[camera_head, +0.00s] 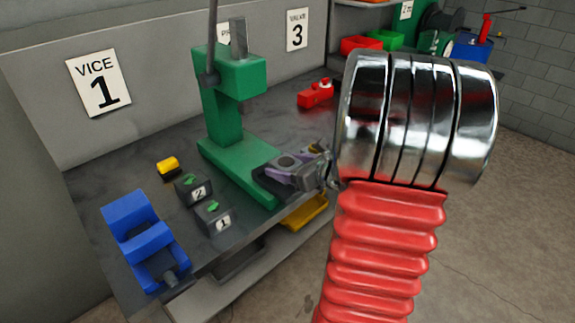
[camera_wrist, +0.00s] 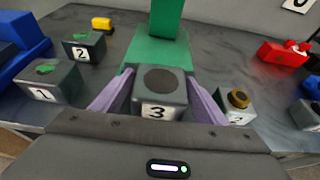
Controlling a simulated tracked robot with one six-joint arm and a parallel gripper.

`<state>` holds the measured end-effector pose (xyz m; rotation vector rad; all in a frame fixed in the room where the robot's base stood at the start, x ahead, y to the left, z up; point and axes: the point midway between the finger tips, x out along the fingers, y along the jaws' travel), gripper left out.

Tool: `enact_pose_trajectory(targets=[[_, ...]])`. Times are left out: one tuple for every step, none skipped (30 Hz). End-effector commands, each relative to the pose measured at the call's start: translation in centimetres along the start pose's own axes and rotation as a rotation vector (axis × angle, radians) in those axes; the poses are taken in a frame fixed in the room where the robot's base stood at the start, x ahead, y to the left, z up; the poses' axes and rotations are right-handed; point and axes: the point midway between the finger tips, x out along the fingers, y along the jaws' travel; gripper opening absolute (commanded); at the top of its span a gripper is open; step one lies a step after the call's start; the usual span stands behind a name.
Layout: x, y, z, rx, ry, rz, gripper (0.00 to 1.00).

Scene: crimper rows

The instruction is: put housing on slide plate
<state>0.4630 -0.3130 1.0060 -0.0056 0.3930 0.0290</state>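A grey block marked 3 (camera_wrist: 158,88), apparently the housing, has a dark round top. It sits between the purple fingers of my gripper (camera_wrist: 160,84), which close against both its sides. In the head view my gripper (camera_head: 290,164) holds it at the front of the green press (camera_head: 222,125), over or beside its long green base (camera_head: 262,192). The block's underside is hidden, so I cannot tell whether it touches anything. No part is clearly marked as the slide plate; a yellow tray-like piece (camera_head: 306,212) shows below the bench edge.
Dark blocks marked 1 (camera_head: 213,217) and 2 (camera_head: 193,188), with green tops, stand left of the press. A blue vice (camera_head: 145,240) and a yellow piece (camera_head: 168,167) are further left. A brass-ringed block (camera_wrist: 238,103) stands right of my gripper. A red vice (camera_head: 316,93) is behind.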

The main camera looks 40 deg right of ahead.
Motion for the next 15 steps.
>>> enact_pose_trajectory(targets=[[0.00, 0.01, 0.01, 0.000, 0.000, 0.000, 0.71], [0.00, 0.01, 0.01, 0.000, 0.000, 0.000, 0.73], [0.00, 0.01, 0.01, 0.000, 0.000, 0.000, 0.75], [0.00, 0.01, 0.02, 0.000, 0.000, 0.000, 0.75], [0.00, 0.01, 0.02, 0.000, 0.000, 0.000, 0.75], [0.00, 0.01, 0.02, 0.000, 0.000, 0.000, 0.75], [0.01, 0.02, 0.02, 0.000, 0.000, 0.000, 0.75], [0.00, 0.02, 0.02, 0.000, 0.000, 0.000, 0.75], [0.00, 0.02, 0.03, 0.000, 0.000, 0.000, 0.75], [0.00, 0.02, 0.05, -0.001, 0.000, 0.000, 0.75], [-0.02, 0.02, 0.09, -0.001, 0.000, 0.000, 0.75], [-0.06, 0.01, 0.18, -0.001, -0.001, 0.000, 0.75], [-0.10, 0.01, 0.27, -0.001, -0.001, 0.000, 0.75], [-0.29, -0.01, 0.24, -0.001, -0.001, -0.001, 0.75], [-0.55, -0.03, 0.25, -0.001, -0.001, -0.001, 0.75]])
